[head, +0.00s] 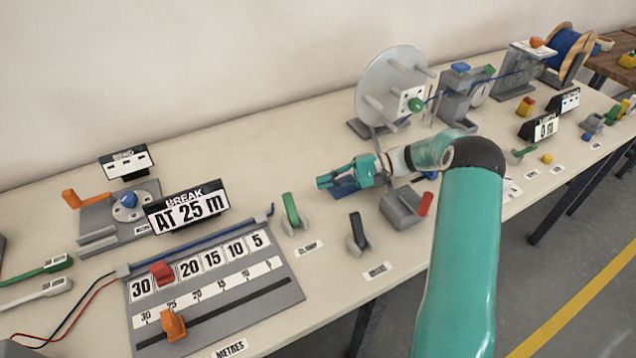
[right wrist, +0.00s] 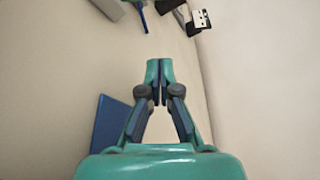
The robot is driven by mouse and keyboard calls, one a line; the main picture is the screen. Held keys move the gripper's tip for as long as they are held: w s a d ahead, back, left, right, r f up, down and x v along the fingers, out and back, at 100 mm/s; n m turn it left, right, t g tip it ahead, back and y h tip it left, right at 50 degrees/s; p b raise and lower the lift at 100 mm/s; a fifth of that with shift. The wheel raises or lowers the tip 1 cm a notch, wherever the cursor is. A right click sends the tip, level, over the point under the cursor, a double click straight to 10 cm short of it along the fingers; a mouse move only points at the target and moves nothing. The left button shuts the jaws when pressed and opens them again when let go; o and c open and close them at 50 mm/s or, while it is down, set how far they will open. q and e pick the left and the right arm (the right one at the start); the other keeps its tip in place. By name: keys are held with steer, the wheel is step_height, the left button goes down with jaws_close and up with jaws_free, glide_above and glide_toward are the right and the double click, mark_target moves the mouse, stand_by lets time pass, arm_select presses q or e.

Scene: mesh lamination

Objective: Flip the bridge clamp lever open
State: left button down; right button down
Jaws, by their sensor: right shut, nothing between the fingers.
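Several levers stand on the table, and I cannot tell for certain which is the bridge clamp lever. A green lever (head: 291,211) and a dark lever (head: 357,232) stand upright on small bases, with labels too small to read surely. My right gripper (head: 322,182) is shut and empty, above the table behind these levers and touching none. In the right wrist view its fingertips (right wrist: 160,70) are together over bare table. My left gripper is not in view.
A board with number tiles (head: 215,290), a red slider (head: 161,272) and an orange slider (head: 173,325) lies front left. The "AT 25 m" sign (head: 187,207) stands behind it. A large grey disc (head: 390,85) stands behind my right gripper. A blue plate (right wrist: 110,135) lies below the gripper.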

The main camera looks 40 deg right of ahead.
mark_target(291, 210)
steer(key=p+x, duration=0.2)
steer(key=x, duration=0.6)
steer(key=shift+a+r, duration=0.15)
steer(key=shift+a, duration=0.05)
steer(key=shift+s+a+r+p, duration=0.15)
steer(key=shift+s+r+p, duration=0.25)
steer(key=shift+s, duration=0.2)
steer(key=shift+s+a+r+p, duration=0.2)
steer(key=shift+s+r+p, duration=0.15)
steer(key=shift+s, duration=0.25)
steer(key=shift+s+a+r, duration=0.15)
steer(key=shift+s, duration=0.2)
